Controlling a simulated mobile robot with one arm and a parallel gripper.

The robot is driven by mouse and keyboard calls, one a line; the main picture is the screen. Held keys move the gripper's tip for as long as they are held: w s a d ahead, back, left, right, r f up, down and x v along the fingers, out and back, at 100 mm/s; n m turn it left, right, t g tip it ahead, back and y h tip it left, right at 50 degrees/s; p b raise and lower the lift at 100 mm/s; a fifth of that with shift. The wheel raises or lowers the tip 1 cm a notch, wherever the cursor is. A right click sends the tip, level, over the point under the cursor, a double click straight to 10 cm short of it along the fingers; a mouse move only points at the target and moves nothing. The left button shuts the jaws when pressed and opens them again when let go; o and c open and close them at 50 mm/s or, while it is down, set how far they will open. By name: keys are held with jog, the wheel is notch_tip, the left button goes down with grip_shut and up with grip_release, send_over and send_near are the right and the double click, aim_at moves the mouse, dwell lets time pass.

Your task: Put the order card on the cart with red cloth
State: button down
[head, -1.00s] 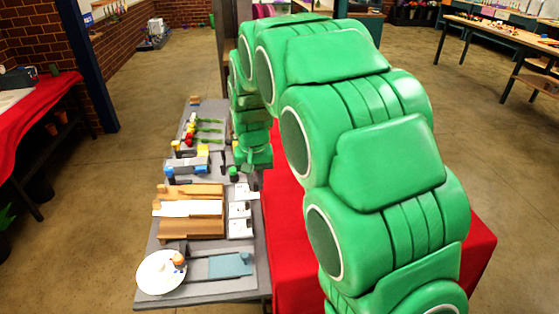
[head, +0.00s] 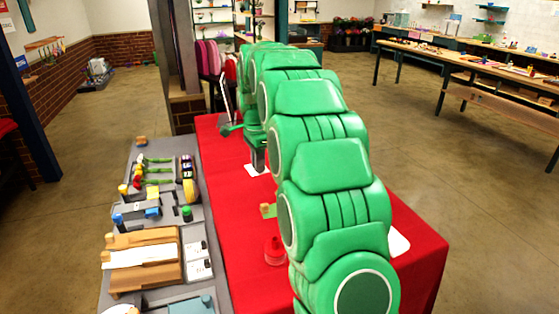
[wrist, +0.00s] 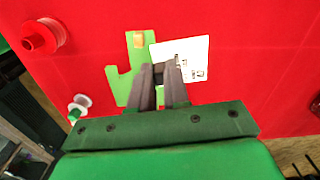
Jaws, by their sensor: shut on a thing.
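The order card (wrist: 185,58) is a white sheet with small dark print. It shows in the wrist view at the fingertips of my gripper (wrist: 162,72), and its white edge shows below the gripper in the head view (head: 257,170). My gripper is shut on the card, over the cart with red cloth (head: 228,190). The red cloth (wrist: 95,20) fills most of the wrist view. I cannot tell whether the card touches the cloth.
A green flat piece (wrist: 122,82) with a tan block lies beside the card. A red round piece (wrist: 40,37) and a small white-and-green piece (wrist: 79,103) are to its left. A grey table (head: 115,215) with trays and flowers adjoins the cart on the left.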

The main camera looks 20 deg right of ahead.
jog(key=shift+w+d+r+m, duration=0.1)
jog(key=shift+w+d+m, duration=0.05)
jog(key=shift+d+m, duration=0.25)
jog(key=shift+w+d+r+m, duration=0.1)
jog(key=shift+d+m, duration=0.2)
jog(key=shift+d, duration=0.15)
jog(key=shift+w+d, duration=0.15)
jog(key=shift+w+d+f, duration=0.2)
jog(key=shift+w+f, duration=1.3)
jog(key=shift+w, duration=0.7)
jog(key=shift+w+d+f, duration=0.25)
jog(key=shift+w+f, duration=1.3)
jog(key=shift+w, duration=0.65)
jog(key=shift+w+d+f, duration=0.2)
jog(key=shift+w+f, duration=1.3)
jog(key=shift+w, duration=0.7)
jog(key=shift+w+f, duration=0.25)
jog(key=shift+f, duration=1.65)
jog(key=shift+f, duration=0.15)
